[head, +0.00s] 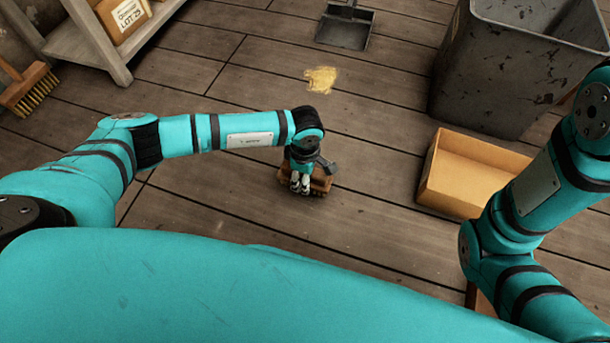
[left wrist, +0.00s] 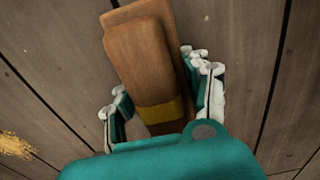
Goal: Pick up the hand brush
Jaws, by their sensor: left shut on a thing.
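The hand brush is a brown wooden block with a yellow band. In the left wrist view the brush (left wrist: 142,58) lies between the two fingers of my left gripper (left wrist: 160,100). In the head view the brush (head: 320,184) shows partly behind and below my left gripper (head: 301,186), low over the floor. The left gripper is shut on the brush. I cannot tell whether the brush touches the floor. My right arm shows at the right of the head view, but its gripper is out of the picture.
A cardboard box (head: 480,160) and a dark bin (head: 500,75) stand at the right. A dustpan (head: 345,25) lies at the top near a yellow pile (head: 321,79) on the floor. A wooden shelf (head: 95,45) and a broom (head: 28,88) are at the left.

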